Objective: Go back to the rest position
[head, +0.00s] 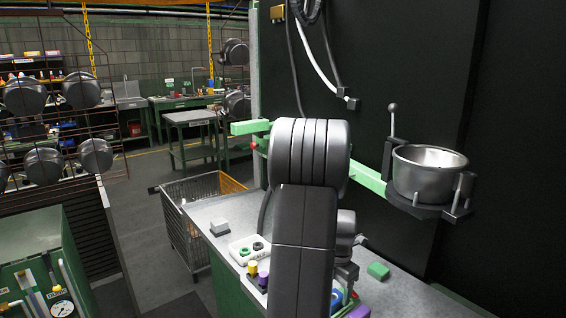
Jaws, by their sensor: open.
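My dark grey arm rises through the middle of the head view and hides part of the bench. The wrist and part of my gripper (346,270) show just right of the arm, above the bench top; the fingertips are mostly hidden. No held object shows at it. A steel pot (428,174) sits upright in a dark holder (428,211) on the green rail (369,180) at the right, apart from my gripper.
The grey bench (205,212) carries a white tray (240,251) with green and dark rings, yellow and purple pieces, and a green block (378,271). A wire basket (183,225) stands left. Several pots hang on a rack (75,120). Floor between is clear.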

